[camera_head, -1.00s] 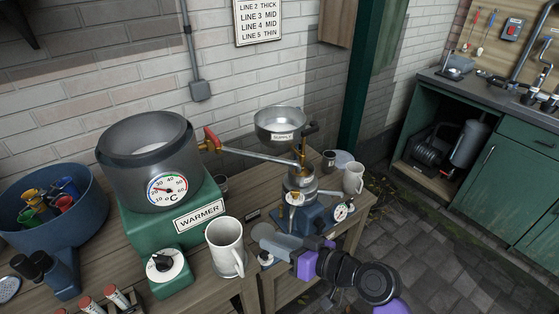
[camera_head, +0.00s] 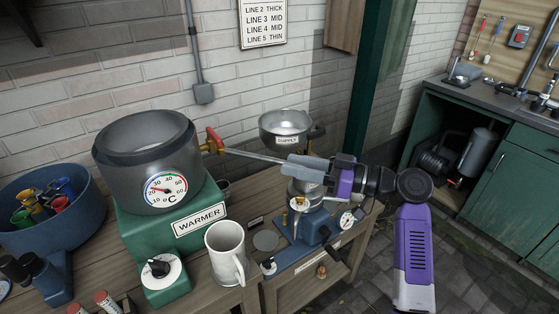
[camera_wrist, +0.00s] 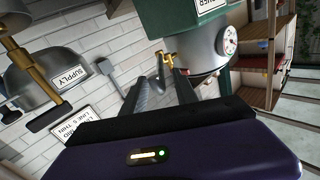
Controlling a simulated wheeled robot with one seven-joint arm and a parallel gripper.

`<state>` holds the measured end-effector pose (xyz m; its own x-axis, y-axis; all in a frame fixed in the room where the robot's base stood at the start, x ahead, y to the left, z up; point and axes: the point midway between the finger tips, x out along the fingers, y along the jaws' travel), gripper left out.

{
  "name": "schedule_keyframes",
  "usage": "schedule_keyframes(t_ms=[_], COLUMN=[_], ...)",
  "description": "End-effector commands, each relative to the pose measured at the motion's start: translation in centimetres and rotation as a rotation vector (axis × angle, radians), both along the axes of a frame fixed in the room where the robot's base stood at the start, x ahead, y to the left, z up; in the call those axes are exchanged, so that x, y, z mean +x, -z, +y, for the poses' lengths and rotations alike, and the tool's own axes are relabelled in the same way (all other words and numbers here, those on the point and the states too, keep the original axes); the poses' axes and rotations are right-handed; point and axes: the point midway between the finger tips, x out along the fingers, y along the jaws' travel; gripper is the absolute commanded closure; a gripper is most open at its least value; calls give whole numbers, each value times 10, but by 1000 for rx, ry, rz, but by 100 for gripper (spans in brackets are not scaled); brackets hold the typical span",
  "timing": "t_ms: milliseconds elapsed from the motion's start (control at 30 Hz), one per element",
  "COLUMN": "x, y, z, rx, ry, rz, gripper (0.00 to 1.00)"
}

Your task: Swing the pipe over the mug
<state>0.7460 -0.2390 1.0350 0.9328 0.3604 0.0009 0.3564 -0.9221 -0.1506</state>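The thin grey pipe (camera_head: 252,156) runs right from the brass, red-handled valve (camera_head: 214,142) on the grey warmer pot (camera_head: 148,170). A white mug (camera_head: 224,246) stands upright on the bench in front of the warmer, below and apart from the pipe. My gripper (camera_head: 302,166) is at the pipe's right end, with its grey fingers pointing left along it. In the wrist view my gripper's dark fingers (camera_wrist: 162,88) stand apart, with the brass valve (camera_wrist: 169,58) beyond them. The fingers hide the pipe's end, and contact is unclear.
The supply bowl (camera_head: 285,126) stands just behind my gripper; it also shows in the wrist view (camera_wrist: 45,75). A blue-based machine (camera_head: 308,228) with a small dial is below my gripper. A blue tub (camera_head: 55,205) with coloured cups is at the left.

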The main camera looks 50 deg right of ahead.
Motion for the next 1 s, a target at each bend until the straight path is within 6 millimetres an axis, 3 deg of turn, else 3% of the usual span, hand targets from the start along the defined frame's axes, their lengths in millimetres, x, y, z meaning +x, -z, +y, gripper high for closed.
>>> schedule_keyframes(t_ms=[300, 633, 833, 1000], x=[36, 40, 39, 39], y=[0, 1, 1, 1], z=[14, 15, 15, 15], rx=[1, 1, 1, 1], ry=[0, 2, 2, 2], rz=[3, 2, 2, 2], gripper=[65, 65, 100, 100])
